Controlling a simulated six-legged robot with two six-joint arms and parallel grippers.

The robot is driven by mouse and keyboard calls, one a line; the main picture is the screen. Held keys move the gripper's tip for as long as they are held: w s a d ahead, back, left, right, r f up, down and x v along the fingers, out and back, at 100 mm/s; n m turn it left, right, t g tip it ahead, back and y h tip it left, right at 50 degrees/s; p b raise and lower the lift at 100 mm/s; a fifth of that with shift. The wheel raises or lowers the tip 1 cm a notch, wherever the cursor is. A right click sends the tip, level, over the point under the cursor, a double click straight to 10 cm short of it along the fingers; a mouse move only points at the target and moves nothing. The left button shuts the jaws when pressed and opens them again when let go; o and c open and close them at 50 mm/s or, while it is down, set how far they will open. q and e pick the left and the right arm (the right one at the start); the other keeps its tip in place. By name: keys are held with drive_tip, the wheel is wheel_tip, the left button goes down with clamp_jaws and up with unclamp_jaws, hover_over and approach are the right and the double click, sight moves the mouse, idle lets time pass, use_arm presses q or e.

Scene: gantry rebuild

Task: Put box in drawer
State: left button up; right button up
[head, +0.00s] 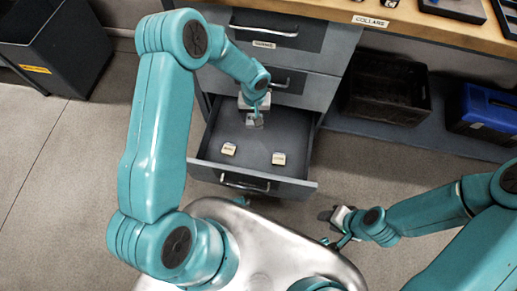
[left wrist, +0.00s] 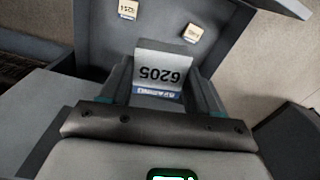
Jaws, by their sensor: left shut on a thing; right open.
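The open drawer (head: 292,187) is pulled out of the grey cabinet in the head view. My left gripper (head: 255,122) is over the back part of the drawer. It is shut on a small pale box (left wrist: 163,66) marked 6205 with a blue band, seen in the left wrist view. In the head view this box is small and partly hidden by the gripper, and I cannot tell its height above the drawer floor. My right gripper (head: 335,227) is open and empty, low to the right of the drawer front.
Two small labelled boxes lie in the drawer, one left (head: 228,149) and one right (head: 278,158), with bare floor between. A wooden worktop (head: 330,12) is above. A black crate (head: 388,92) and a blue case (head: 488,110) stand right; a dark bin (head: 58,50) stands left.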

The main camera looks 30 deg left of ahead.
use_arm(q)
wheel_tip(320, 180, down, 16)
drive_tip(key=w+a+n+b, duration=0.2)
drive_tip(key=w+n+b, duration=0.1)
drive_tip(key=b, duration=1.1)
hover_over(255, 153)
wheel_tip(255, 153, down, 15)
drive_tip(key=shift+a+f, duration=0.1)
wheel_tip(255, 153, down, 5)
drive_tip(key=shift+b, duration=1.05)
use_arm(e)
wheel_tip(255, 153, down, 19)
drive_tip(key=d, duration=0.1)
drive_tip(key=shift+w, duration=0.45)
use_arm(q)
drive_tip(key=o, duration=0.7)
drive_tip(key=shift+f, duration=0.15)
drive_tip(key=o, duration=0.4)
drive_tip(key=shift+o, duration=0.2)
use_arm(e)
drive_tip(key=shift+d+f, duration=0.1)
drive_tip(key=shift+f, duration=0.05)
